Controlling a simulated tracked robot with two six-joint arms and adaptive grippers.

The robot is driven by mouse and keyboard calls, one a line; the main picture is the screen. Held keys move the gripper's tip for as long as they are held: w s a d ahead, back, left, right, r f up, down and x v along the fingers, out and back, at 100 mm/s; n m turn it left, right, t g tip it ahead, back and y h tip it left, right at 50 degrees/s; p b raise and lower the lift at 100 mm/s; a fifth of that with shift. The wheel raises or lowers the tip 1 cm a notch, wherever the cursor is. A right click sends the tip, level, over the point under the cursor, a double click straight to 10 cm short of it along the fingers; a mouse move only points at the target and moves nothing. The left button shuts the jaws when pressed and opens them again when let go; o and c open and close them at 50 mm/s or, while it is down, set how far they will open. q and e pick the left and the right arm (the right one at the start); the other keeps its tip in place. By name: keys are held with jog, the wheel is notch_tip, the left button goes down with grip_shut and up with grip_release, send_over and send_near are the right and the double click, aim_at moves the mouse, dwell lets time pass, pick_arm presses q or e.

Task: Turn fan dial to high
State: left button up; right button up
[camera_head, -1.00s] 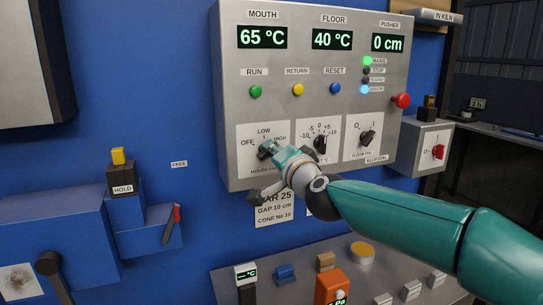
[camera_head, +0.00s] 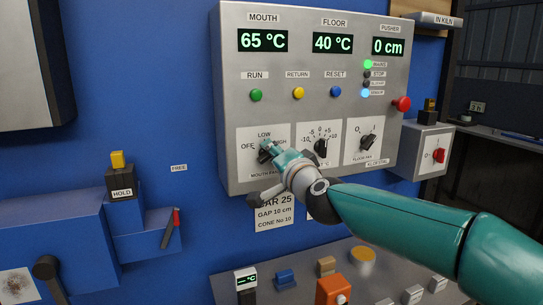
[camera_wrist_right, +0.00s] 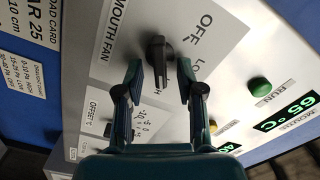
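The mouth fan dial (camera_head: 264,154) is a dark knob on a white plate marked OFF, LOW and HIGH, at the lower left of the grey control panel (camera_head: 230,95). My right gripper (camera_head: 269,148) is right at it in the head view, covering part of the dial and of the HIGH label. In the right wrist view the dial (camera_wrist_right: 158,52) lies between the two fingertips (camera_wrist_right: 159,70), slightly beyond them. The fingers are apart, with gaps visible on both sides of the knob. I cannot tell for sure which mark the dial points at. My left gripper is not in view.
The offset dial (camera_head: 320,147) and floor fan dial (camera_head: 366,140) are to the right on the same panel. Green, yellow and blue buttons sit above, and a red button (camera_head: 402,104) is at the right edge. A sloped desk (camera_head: 300,270) with small items lies below.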

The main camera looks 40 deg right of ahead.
jog(key=v, duration=1.2)
jog(key=shift+f, duration=0.15)
